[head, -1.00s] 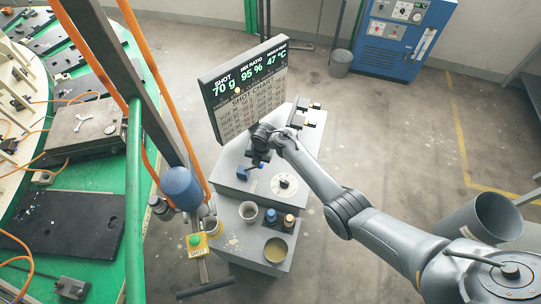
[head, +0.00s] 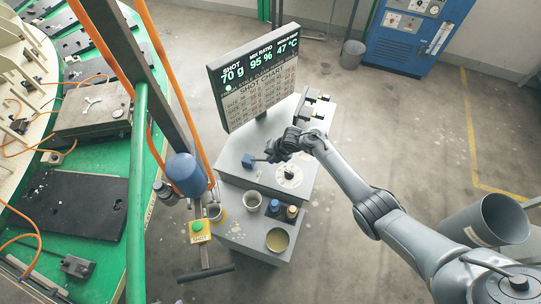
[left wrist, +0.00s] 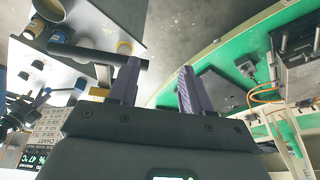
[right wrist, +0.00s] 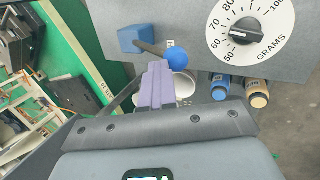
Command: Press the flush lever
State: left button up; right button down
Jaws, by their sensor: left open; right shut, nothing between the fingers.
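The flush lever is a dark rod with a blue ball knob (right wrist: 178,58), fixed to a blue block (right wrist: 133,40) on the grey cabinet. In the head view the blue block (head: 248,160) sits on the cabinet top, and my right gripper partly hides the lever. My right gripper (head: 270,152) is shut and empty. In the right wrist view its purple fingertips (right wrist: 155,66) appear close beside the rod and knob; I cannot tell whether they touch. My left gripper (left wrist: 157,80) is open and empty in the left wrist view.
A hanging mixing head (head: 187,175) with a yellow button box (head: 199,231) stands left. The green carousel (head: 95,165) fills the far left.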

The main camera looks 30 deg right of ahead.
jog(key=shift+s+d+f, duration=0.2)
jog(key=shift+s+f, duration=0.05)
jog(key=shift+w+a+r+p, duration=0.1)
jog(key=shift+r+p, duration=0.15)
jog(key=shift+p, duration=0.1)
jog(key=a+p+v, duration=0.1)
jog(key=v, duration=0.5)
jog(key=w+a+r+p+v, duration=0.1)
jog(key=p+v, duration=0.1)
jog(key=v, duration=0.4)
jog(key=shift+w+r, duration=0.2)
jog(key=shift+w, duration=0.1)
jog(key=shift+d+f, duration=0.1)
